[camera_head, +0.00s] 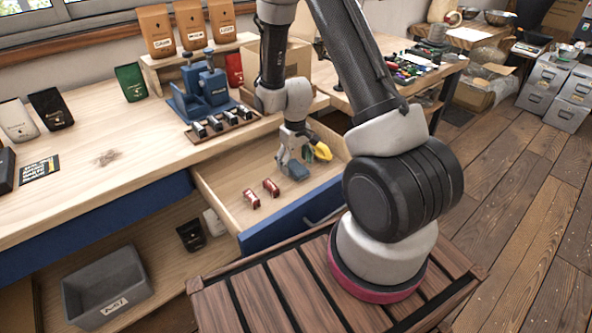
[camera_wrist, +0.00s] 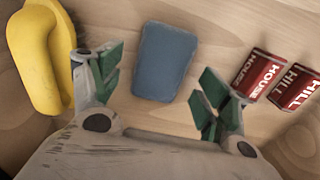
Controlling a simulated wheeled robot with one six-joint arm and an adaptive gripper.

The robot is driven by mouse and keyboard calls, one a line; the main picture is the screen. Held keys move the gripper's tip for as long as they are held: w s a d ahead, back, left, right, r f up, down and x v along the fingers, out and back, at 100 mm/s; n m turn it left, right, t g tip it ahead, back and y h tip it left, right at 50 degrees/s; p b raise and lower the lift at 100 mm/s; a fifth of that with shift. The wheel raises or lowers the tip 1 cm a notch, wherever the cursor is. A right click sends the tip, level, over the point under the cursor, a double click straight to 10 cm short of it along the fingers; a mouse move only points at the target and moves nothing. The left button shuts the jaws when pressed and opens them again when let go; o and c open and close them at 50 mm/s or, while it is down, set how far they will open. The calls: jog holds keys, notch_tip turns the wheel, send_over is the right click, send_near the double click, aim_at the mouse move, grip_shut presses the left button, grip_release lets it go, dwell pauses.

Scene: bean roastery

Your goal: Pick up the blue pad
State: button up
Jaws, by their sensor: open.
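The blue pad (camera_wrist: 163,61) lies flat on the wooden drawer bottom in the wrist view, a small rounded rectangle. My gripper (camera_wrist: 158,88) is open above the drawer, its green-padded fingers on either side of the pad's near part in the picture, with nothing between them held. In the head view my gripper (camera_head: 294,163) is down inside the open drawer, and the pad (camera_head: 296,170) shows as a small blue patch at the fingers, partly hidden by them. I cannot tell from these views how far the fingertips are above the drawer bottom.
A yellow curved object (camera_wrist: 38,60) lies close to the left finger. The drawer's blue front (camera_head: 290,215) and wooden side walls surround my gripper. A rack of small items (camera_head: 222,125) stands on the bench behind.

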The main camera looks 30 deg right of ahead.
aim_at(295, 166)
jog(key=shift+f, duration=0.7)
jog(key=c, duration=1)
notch_tip(295, 166, up, 10)
jog(key=shift+r, duration=0.1)
